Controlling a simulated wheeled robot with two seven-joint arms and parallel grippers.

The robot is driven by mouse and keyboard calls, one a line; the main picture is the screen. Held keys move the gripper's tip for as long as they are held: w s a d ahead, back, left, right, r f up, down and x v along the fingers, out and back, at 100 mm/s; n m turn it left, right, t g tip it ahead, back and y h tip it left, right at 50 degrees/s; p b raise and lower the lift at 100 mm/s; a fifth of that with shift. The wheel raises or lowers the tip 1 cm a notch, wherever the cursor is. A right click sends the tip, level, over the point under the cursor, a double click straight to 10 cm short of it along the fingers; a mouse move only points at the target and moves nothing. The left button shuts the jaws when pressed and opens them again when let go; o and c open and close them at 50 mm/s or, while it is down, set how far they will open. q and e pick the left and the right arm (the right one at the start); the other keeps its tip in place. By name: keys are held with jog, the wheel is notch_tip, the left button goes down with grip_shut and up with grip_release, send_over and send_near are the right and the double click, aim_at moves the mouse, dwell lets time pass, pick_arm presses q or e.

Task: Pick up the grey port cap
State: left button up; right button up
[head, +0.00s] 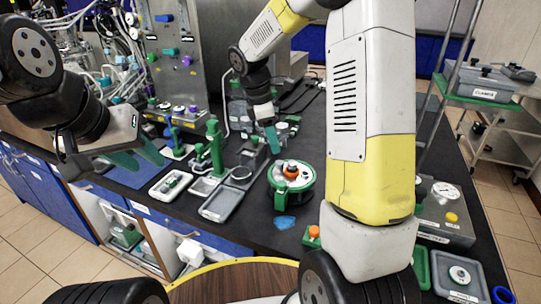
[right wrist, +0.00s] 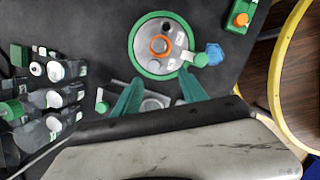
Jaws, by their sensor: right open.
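My right gripper (right wrist: 158,77) is open, its two teal fingers spread and nothing held between them. In the head view the right gripper (head: 271,138) hangs above the bench, behind the round green-rimmed lid (head: 303,181). In the right wrist view this lid (right wrist: 148,62), with an orange ring and small fittings, lies just beyond the fingertips. I cannot pick out the grey port cap for certain among the small grey parts. My left gripper (head: 138,157) is at the left, above the bench edge, with its teal fingers apart and empty.
A blue patch (head: 284,222) and an orange-knobbed green block (head: 312,236) lie near the front edge. Bioreactor equipment (head: 180,60) stands behind. Some dark bench around the lid is clear.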

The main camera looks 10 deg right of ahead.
aim_at(280, 162)
jog(key=shift+n, duration=0.4)
jog(key=x, duration=0.3)
jog(key=w+x, duration=0.1)
jog(key=x, duration=0.5)
jog(key=shift+w, duration=0.25)
grip_shut()
